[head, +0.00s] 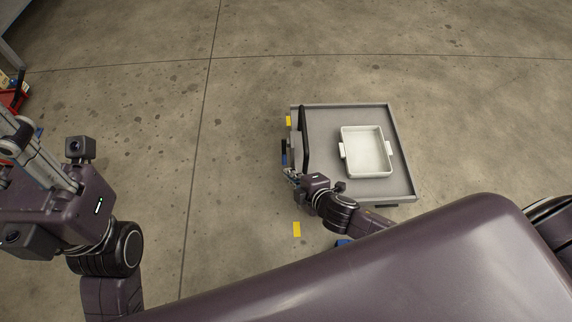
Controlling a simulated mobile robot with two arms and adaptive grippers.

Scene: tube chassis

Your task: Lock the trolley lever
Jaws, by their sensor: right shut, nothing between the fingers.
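The trolley (404,165) is a flat grey platform with a raised rim, standing right of centre. Its black handle (305,138) runs along the left side. A dark and blue part (284,154) shows at the trolley's left edge; I cannot tell whether it is the lever. My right gripper (289,173) is shut and empty at the trolley's near left corner, close to the lower end of the handle; contact is unclear. My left gripper (22,132) is at the far left, well away from the trolley; its finger state is unclear.
A white two-handled tray (364,174) sits on the trolley. A red object (14,97) stands at the left edge. The floor between my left arm and the trolley is clear.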

